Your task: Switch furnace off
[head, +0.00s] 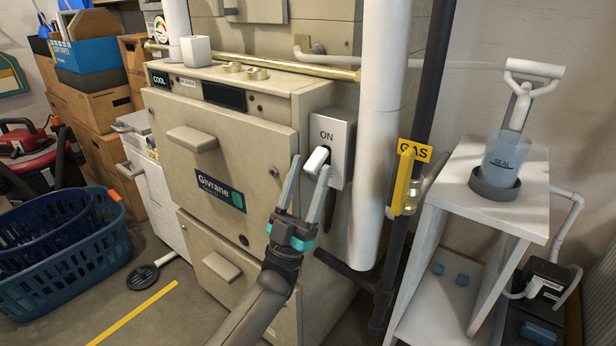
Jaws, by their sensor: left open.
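The furnace (190,150) is a beige cabinet marked Givrane, with a small COOL display (160,79) on its top ledge. A grey switch box (343,149) is fixed on its right side. The box reads ON, and its white switch lever (316,159) sticks out below the word. My left gripper (307,174) is open in front of the box. Its two fingers point up, one on each side of the lever; I cannot tell whether either touches it. The lower part of the box is partly behind the right finger. My right gripper is not in view.
A white vertical pipe (380,140) and a dark pipe with a yellow GAS tag (414,150) stand right of the switch. Blue baskets (70,265) and boxes crowd the left.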

